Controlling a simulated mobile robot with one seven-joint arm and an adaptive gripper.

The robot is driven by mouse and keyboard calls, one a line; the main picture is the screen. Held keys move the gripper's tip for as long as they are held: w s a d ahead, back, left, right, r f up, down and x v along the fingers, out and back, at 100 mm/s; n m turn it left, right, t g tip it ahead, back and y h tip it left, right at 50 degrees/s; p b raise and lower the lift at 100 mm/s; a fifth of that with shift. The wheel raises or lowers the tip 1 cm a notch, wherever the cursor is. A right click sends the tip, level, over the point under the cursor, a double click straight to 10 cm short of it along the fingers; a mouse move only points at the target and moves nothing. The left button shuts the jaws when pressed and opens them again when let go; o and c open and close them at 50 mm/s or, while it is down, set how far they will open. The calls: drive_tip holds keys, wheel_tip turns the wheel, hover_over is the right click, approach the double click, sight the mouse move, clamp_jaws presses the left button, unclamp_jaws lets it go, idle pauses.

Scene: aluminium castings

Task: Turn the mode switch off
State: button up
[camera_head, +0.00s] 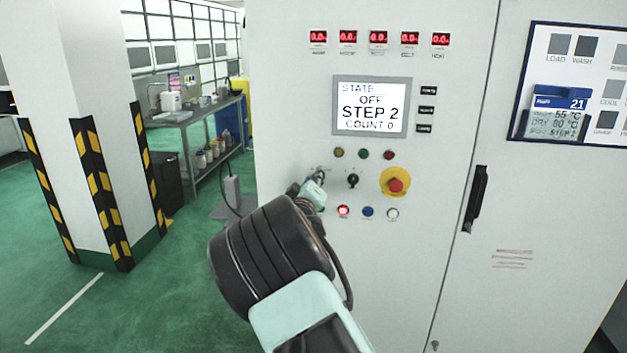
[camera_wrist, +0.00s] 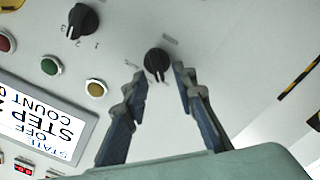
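Two black rotary switches show on the white control panel. One switch (camera_wrist: 157,63) lies between the fingertips of my gripper (camera_wrist: 160,73) in the wrist view. The fingers are open, one on each side of it, with gaps visible; whether either touches it cannot be told. In the head view my gripper (camera_head: 318,184) mostly hides that switch. The other switch (camera_head: 352,180) is to its right, and it also shows at the upper left of the wrist view (camera_wrist: 82,20). The labels are too small to tell which is the mode switch. The screen (camera_head: 371,107) reads STATE OFF, STEP 2, COUNT 0.
A red emergency button (camera_head: 396,185) on a yellow base is right of the switches. Small lamps (camera_head: 364,154) sit above, and a lit red button (camera_head: 343,211) below. A black door handle (camera_head: 476,198) is further right. A striped pillar (camera_head: 88,130) stands left.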

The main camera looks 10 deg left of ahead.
drive_tip(key=s, duration=1.2)
drive_tip(key=shift+a, duration=0.2)
